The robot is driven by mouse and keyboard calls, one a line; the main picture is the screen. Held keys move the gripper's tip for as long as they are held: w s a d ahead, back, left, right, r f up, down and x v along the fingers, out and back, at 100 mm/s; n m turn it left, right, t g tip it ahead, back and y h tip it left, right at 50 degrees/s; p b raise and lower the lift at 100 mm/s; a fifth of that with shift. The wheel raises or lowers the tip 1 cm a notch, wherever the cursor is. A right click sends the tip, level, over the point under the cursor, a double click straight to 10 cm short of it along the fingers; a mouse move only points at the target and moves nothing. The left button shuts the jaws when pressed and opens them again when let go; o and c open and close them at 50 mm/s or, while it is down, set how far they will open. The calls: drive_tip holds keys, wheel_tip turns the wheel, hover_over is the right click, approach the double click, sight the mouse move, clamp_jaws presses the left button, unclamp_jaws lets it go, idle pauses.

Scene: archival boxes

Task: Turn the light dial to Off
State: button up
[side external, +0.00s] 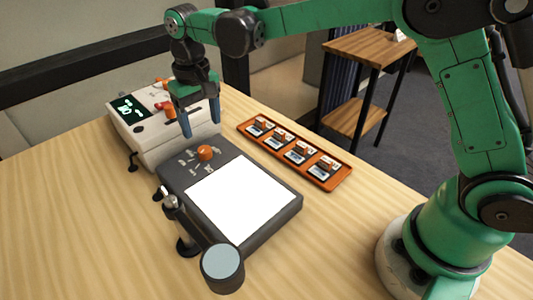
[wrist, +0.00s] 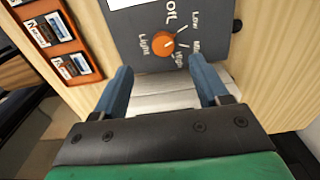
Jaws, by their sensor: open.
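The light dial is an orange knob (side external: 205,153) on the dark grey control strip of a light box (side external: 276,222) with a bright white panel. In the wrist view the knob (wrist: 163,43) shows with white marks and words around it, including Light, Off and Low. Which mark the knob points to is too small to tell. My gripper (side external: 200,122) is open and empty, fingers down, above and behind the knob in the side view. In the wrist view the knob lies just beyond the gap between the blue fingertips (wrist: 161,69), not between them.
A pale device (side external: 155,148) with a small screen and orange controls stands directly behind the light box. An orange tray (side external: 338,181) of several slides lies to the right. A jointed stand with a round lens (side external: 222,265) rises at the front. Bare table lies at left.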

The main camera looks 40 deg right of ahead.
sight(204, 149)
drive_tip(key=shift+w+a+f, duration=0.15)
drive_tip(key=shift+a+f, duration=0.05)
drive_tip(key=shift+f, duration=0.5)
wheel_tip(204, 149, down, 5)
drive_tip(key=shift+r, duration=0.1)
drive_tip(key=shift+c, duration=0.3)
clamp_jaws()
